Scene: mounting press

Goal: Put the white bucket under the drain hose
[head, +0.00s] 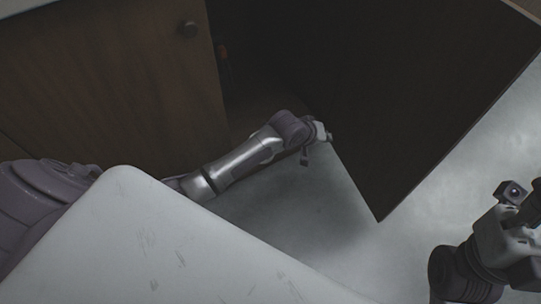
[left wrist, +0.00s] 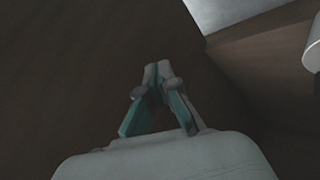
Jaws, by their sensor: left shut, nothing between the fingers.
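I cannot make out the white bucket or the drain hose in the head view. A pale rounded thing (left wrist: 313,50) is cut off at the right edge of the left wrist view; I cannot tell what it is. My left gripper (head: 322,132) is at the lower edge of the open dark cabinet door (head: 380,110), in front of the cabinet opening. In the left wrist view its fingers (left wrist: 157,72) meet at the tips, shut and empty. My right gripper (head: 522,215) is at the lower right, cut off by the frame, its fingers unclear.
Grey floor (head: 330,215) lies clear below the open door.

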